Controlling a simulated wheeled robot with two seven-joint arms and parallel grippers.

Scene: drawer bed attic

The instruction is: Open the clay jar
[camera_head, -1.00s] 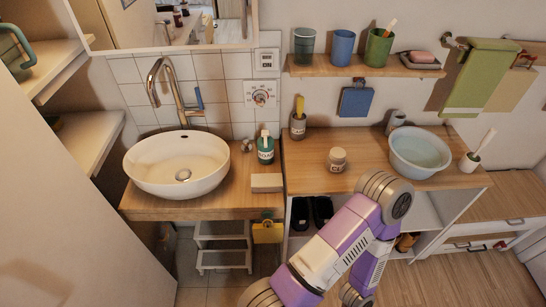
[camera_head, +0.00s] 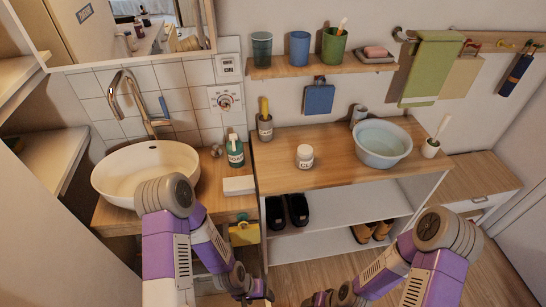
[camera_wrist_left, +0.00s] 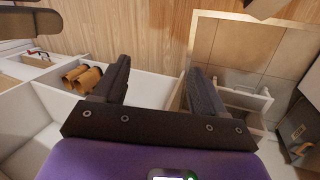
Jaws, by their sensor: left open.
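The clay jar (camera_head: 305,156) is a small pale jar with a label and what looks like a closed lid. It stands upright on the wooden counter (camera_head: 280,175) in the head view, with nothing touching it. My left gripper (camera_wrist_left: 158,72) shows in the left wrist view with its two dark fingers apart and nothing between them. In the head view, my left arm reaches down to the bottom edge, below and in front of the counter, well away from the jar. My right arm comes in at lower right; its gripper is not clearly visible.
A blue basin (camera_head: 382,155) stands right of the jar, a brush holder (camera_head: 265,127) behind-left. A soap bottle (camera_head: 235,150) and white sink (camera_head: 140,170) are further left. Shoes (camera_head: 288,209) sit on the shelf below. Counter around the jar is clear.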

